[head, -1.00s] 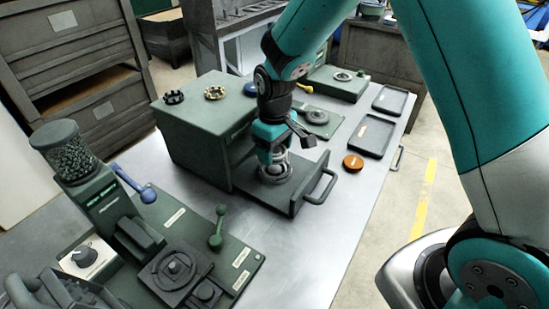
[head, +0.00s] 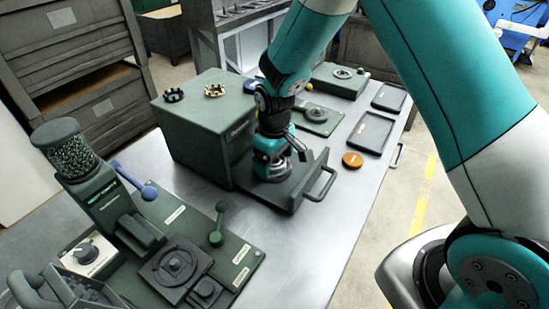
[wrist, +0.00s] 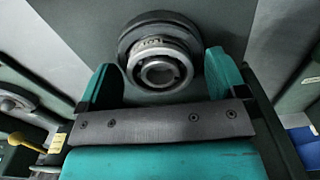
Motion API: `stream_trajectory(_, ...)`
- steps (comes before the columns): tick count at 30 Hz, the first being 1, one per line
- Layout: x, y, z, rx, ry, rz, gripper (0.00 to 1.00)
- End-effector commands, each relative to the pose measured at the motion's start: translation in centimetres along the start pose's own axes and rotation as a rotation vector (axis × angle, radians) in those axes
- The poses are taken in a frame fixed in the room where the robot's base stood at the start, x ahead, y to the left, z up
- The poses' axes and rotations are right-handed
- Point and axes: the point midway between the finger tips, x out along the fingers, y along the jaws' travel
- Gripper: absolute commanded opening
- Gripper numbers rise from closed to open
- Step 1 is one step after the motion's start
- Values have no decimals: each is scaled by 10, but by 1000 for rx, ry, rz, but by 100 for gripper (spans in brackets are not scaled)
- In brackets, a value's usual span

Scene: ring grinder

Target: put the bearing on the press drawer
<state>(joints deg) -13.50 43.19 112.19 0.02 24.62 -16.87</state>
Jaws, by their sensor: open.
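The bearing (wrist: 160,62) is a shiny steel ring. In the wrist view it is on the dark round seat (wrist: 131,37), between the two teal fingers of my gripper (wrist: 160,78). The fingers are open, with a gap at the left; the right finger is close to the bearing, and I cannot tell if it touches. The press drawer (head: 292,196) is pulled out of the green press box (head: 205,130), with its handle at the right. In the head view my gripper (head: 271,166) is low over the drawer and hides most of the bearing and seat.
An orange disc (head: 352,160) lies right of the drawer. Two dark trays (head: 372,132) and a green plate (head: 318,118) are behind. A grinder machine (head: 150,240) with a blue lever stands at front left. The table's front right is clear.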

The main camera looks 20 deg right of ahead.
Motion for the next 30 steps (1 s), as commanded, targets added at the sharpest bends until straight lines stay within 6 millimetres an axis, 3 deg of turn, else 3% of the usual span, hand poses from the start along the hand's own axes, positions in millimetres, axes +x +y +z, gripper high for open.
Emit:
stream_trajectory(8, -18, 0, -1, 0, 5, 2, 91)
stream_trajectory(18, -91, 0, -1, 0, 5, 2, 91)
stream_trajectory(25, -120, 0, 0, 0, 3, 0, 91)
stream_trajectory(30, -151, -25, 25, -13, 43, -42, 91)
